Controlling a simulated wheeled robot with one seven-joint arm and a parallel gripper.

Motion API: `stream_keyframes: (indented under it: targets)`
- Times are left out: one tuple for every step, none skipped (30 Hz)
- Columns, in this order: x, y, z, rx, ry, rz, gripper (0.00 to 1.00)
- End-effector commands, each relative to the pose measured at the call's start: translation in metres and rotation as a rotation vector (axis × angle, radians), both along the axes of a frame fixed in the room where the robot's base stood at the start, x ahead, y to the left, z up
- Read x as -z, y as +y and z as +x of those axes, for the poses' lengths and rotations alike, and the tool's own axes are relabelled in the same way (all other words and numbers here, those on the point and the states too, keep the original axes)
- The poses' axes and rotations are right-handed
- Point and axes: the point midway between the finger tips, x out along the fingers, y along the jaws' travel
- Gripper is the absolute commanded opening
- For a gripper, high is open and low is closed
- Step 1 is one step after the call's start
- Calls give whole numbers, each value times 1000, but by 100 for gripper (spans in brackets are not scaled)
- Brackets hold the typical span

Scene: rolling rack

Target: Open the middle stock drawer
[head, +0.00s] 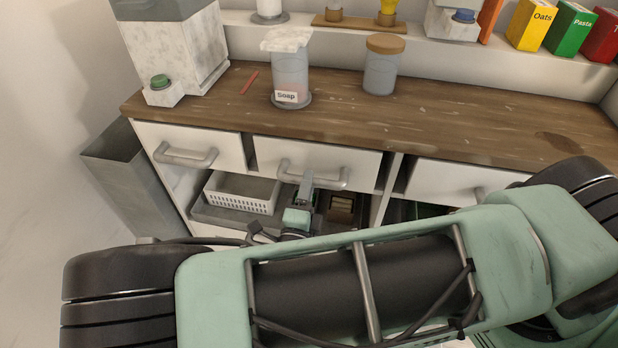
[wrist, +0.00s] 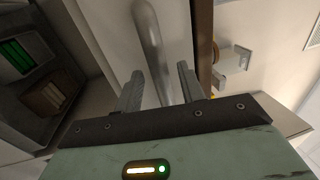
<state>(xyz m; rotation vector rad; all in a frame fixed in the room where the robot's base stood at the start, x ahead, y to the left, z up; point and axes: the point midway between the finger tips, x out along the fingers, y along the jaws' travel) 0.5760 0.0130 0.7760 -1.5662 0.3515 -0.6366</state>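The middle stock drawer (head: 275,153) is a white front under the wooden counter, with a grey bar handle (head: 330,183). I cannot tell whether it is slightly ajar. My gripper (head: 305,187) is at the left-centre part of this handle in the head view, and partly hides it. In the wrist view, my gripper (wrist: 160,74) has its two fingers apart, with the handle bar (wrist: 149,32) running between them. I see a gap beside the bar, so the fingers are not closed on it.
Drawers with similar handles flank it, one left (head: 185,140) and one right (head: 450,180). A white basket (head: 243,193) sits on the shelf below. The counter (head: 225,105) holds a soap jar (head: 290,75) and a lidded jar (head: 381,70). A grey bin (head: 135,180) stands at left.

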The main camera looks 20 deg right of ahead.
Motion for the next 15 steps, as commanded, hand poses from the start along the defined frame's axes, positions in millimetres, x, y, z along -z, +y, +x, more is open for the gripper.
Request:
stream_keyframes:
  targets:
    - [-2,-4,5,2,-1,-2,39]
    - [-3,-6,8,2,-2,-2,39]
    - [-3,-8,10,1,-1,-2,39]
    - [-3,-9,12,0,0,-1,39]
    - [-3,-10,13,0,1,-1,39]
    - [-4,-11,15,1,0,-1,39]
    - [-4,-12,16,1,0,-1,39]
    - [-4,-12,16,1,0,-1,39]
    - [-4,-13,17,1,0,-1,39]
    - [-4,-13,17,1,0,-1,39]
    - [-4,-13,17,1,0,0,39]
    - [-4,-13,17,1,0,0,39]
    - [-4,-12,17,1,0,0,39]
    - [-4,-12,17,1,0,0,39]
    - [-4,-12,17,1,0,0,39]
